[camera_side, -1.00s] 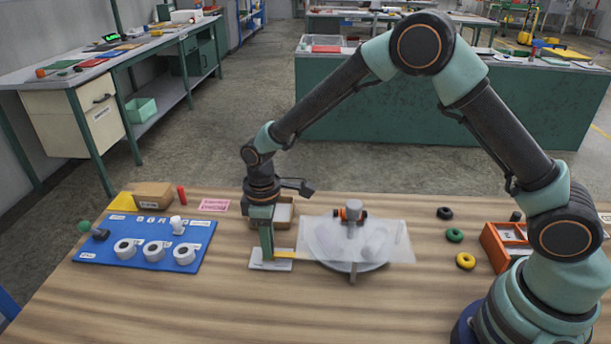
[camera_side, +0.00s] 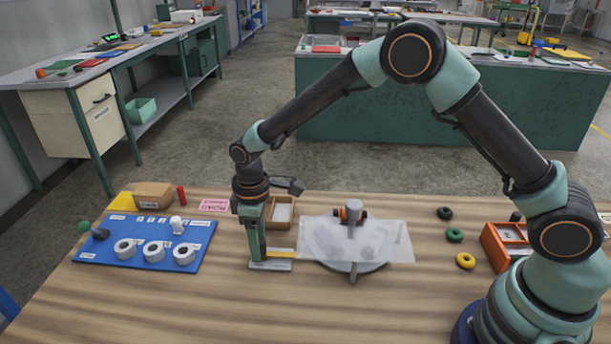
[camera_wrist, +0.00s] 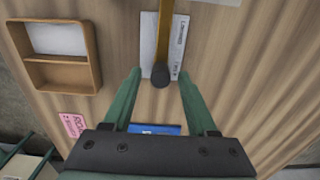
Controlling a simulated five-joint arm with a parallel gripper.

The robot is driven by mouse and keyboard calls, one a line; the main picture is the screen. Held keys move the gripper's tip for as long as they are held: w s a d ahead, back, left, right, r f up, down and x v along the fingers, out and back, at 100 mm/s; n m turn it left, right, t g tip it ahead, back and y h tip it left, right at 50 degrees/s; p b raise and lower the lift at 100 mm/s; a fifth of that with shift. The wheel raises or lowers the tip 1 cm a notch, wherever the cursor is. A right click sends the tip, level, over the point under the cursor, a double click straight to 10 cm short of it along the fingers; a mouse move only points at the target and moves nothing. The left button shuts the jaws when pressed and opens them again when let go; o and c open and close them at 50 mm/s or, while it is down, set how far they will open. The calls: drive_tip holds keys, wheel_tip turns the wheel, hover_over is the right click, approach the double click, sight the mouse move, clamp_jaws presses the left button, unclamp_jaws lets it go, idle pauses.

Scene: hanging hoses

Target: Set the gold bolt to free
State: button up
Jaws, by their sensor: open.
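The gold bolt (camera_side: 282,254) is a straight yellow bar lying over a white labelled plate (camera_side: 270,267) on the table. In the wrist view the bolt (camera_wrist: 166,25) runs down from the top edge and ends in a dark round knob (camera_wrist: 160,78). The plate (camera_wrist: 177,55) lies beneath it, with print too small to read surely. My gripper (camera_wrist: 160,73) is open, with one green finger on each side of the knob and a gap to both. In the side view my gripper (camera_side: 256,255) is low at the plate's left part and hides the knob.
A frosted clear sheet (camera_side: 395,240) covers a round grey disc right of the plate. A wooden tray (camera_side: 284,226) stands just behind my gripper. A blue mat (camera_side: 140,258) with white rings lies left. Black, green and yellow rings (camera_side: 466,261) lie right. The front table is clear.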

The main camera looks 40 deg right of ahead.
wheel_tip(320, 180, up, 12)
idle(0.4)
drive_tip(key=s+d+r+m+t, duration=0.2)
drive_tip(key=s+d+r+m, duration=0.25)
drive_tip(key=d+r, duration=0.45)
drive_tip(key=s+d+r+m+t, duration=0.1)
drive_tip(key=s+d+m+t, duration=0.2)
drive_tip(key=s+d, duration=0.5)
drive_tip(key=s+m, duration=0.1)
drive_tip(key=s, duration=0.3)
drive_tip(key=shift+d+r+t, duration=0.15)
drive_tip(key=shift+d+t, duration=0.15)
drive_tip(key=shift+d, duration=0.05)
